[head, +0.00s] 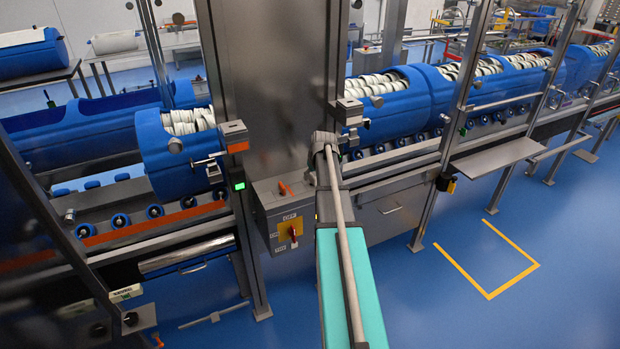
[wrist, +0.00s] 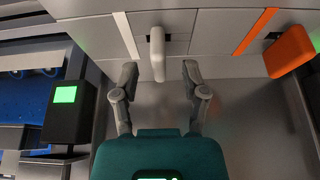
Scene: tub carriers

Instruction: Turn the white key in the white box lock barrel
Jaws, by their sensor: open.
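The white key (wrist: 157,52) stands out from a grey box top (wrist: 205,45) in the wrist view, beside a white stripe. Its lock barrel is not clearly visible beneath it. My gripper (wrist: 160,72) is open, with one finger on each side of the key's near end. I see gaps between the key and both fingertips. In the head view my arm covers the spot where the white key would be, and my fingers cannot be made out there. The grey box (head: 268,190) shows left of my arm.
An orange key (wrist: 289,52) stands to the right in the wrist view, beside an orange stripe. A green-lit black unit (wrist: 66,108) is at left. In the head view, a yellow switch plate (head: 291,228) is on the box front and a steel column (head: 265,80) rises behind.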

